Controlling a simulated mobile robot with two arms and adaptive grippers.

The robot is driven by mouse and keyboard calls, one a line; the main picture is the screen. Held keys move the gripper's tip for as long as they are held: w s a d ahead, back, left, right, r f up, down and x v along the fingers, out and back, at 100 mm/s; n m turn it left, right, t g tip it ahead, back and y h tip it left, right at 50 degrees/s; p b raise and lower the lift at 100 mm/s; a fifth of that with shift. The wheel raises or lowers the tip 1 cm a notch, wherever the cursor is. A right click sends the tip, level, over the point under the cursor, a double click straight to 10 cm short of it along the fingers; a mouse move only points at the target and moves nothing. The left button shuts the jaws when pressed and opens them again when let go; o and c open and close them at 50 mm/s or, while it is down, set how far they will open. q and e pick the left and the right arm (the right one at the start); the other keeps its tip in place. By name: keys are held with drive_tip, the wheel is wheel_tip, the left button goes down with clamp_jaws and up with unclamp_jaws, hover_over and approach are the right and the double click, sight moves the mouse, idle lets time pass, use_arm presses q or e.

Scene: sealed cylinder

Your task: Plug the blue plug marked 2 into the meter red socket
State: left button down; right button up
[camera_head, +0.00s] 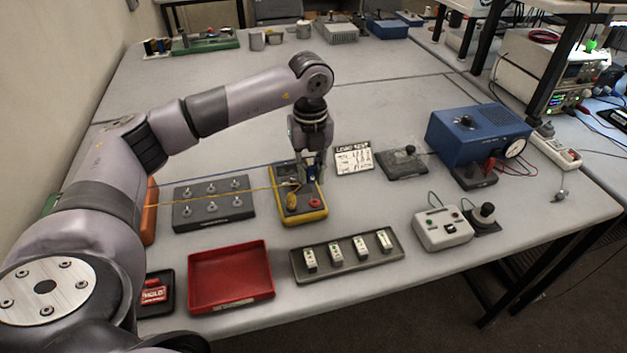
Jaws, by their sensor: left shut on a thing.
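The yellow meter (303,217) lies on the table below my left gripper. Its red socket (314,203) shows at the front right of its face and looks empty. My left gripper (311,170) points down over the back right part of the meter. It is shut on a small blue plug (311,178), mostly hidden by the fingers; its mark cannot be read. The plug is behind the red socket in the picture; its exact height cannot be told. A yellow plug (292,199) with a yellow cable stands at the meter's left side. My right gripper is not in view.
A grey terminal board (213,212) is left of the meter. A red tray (230,299) and a dark rack (390,251) of small white blocks lie in front. A label card (353,160) and a blue box (475,141) stand to the right. Thin cables cross the left side.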

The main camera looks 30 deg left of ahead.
sight(314, 181)
use_arm(q)
drive_tip(key=shift+w+d, duration=0.2)
drive_tip(key=shift+d, duration=0.25)
drive_tip(key=shift+a, duration=0.3)
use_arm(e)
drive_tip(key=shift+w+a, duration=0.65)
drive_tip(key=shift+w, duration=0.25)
use_arm(q)
drive_tip(key=shift+f, duration=0.3)
drive_tip(key=shift+f+b, duration=0.6)
drive_tip(key=shift+b, duration=0.05)
drive_tip(key=shift+f+b, duration=1.35)
drive_tip(key=shift+f, duration=0.65)
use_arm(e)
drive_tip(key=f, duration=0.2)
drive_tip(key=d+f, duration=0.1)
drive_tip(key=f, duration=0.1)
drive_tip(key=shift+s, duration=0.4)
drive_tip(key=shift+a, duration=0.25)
